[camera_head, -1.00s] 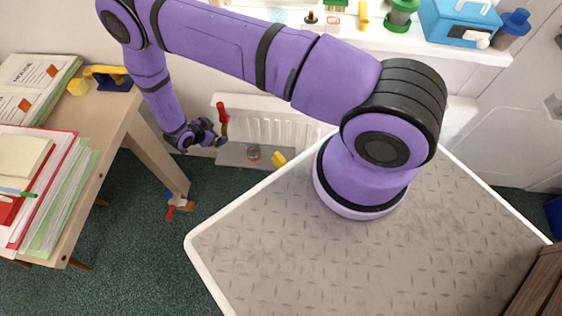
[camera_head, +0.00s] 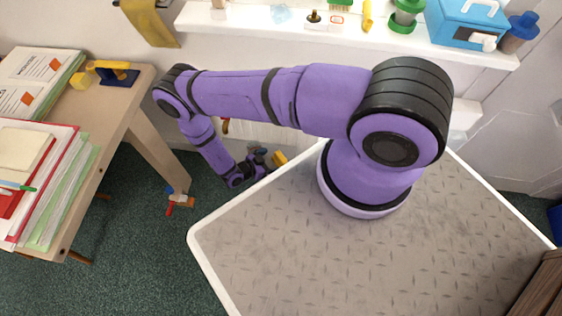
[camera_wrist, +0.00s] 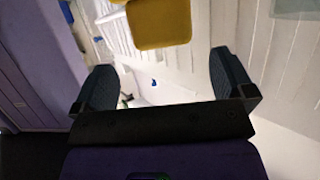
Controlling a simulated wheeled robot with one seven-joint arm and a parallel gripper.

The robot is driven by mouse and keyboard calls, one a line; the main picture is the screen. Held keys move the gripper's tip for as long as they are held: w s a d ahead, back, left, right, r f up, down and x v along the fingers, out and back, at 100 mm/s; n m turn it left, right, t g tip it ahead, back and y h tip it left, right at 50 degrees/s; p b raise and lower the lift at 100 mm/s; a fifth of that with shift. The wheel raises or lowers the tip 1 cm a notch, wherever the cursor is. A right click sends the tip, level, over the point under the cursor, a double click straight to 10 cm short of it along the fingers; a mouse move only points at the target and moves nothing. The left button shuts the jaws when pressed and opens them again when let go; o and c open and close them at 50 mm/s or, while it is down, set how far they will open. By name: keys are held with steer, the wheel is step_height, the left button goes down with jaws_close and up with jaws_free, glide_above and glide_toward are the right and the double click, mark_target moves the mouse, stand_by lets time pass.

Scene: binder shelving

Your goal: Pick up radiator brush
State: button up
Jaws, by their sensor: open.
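My gripper (camera_head: 260,157) hangs low near the radiator in the head view. In the wrist view its two dark fingers (camera_wrist: 161,66) are wide apart with nothing between them. A yellow thing (camera_head: 279,158) is just right of the gripper in the head view. A yellow block-like shape (camera_wrist: 158,22) shows beyond the fingers at the top of the wrist view; I cannot tell whether it is the same thing. A red-handled thing (camera_head: 226,125) by the radiator is mostly hidden behind my arm. I cannot tell for sure which thing is the radiator brush.
A white shelf (camera_head: 245,25) above the radiator holds a blue toolbox (camera_head: 465,22). A small red-and-blue thing (camera_head: 180,200) lies on the green floor.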

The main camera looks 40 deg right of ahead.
mark_target(281, 156)
steer(key=shift+f+x, duration=0.2)
steer(key=shift+x, duration=2.95)
steer(key=shift+w, duration=0.15)
steer(key=c, duration=1.1)
steer(key=shift+r, duration=0.15)
steer(key=shift+r, duration=0.45)
steer(key=shift+s+a+r, duration=0.15)
steer(key=shift+a+r, duration=0.1)
steer(key=shift+r, duration=0.35)
steer(key=shift+s+a+r, duration=0.1)
steer(key=shift+a+r, duration=0.15)
steer(key=shift+r, duration=0.4)
steer(key=s+a, duration=0.2)
steer(key=a, duration=0.2)
steer(key=s+a+r, duration=0.1)
steer(key=s+a, duration=0.2)
steer(key=a, duration=0.1)
steer(key=s+a, duration=0.2)
steer(key=a, duration=0.3)
steer(key=shift+s+r, duration=0.2)
steer(key=shift+s, duration=0.1)
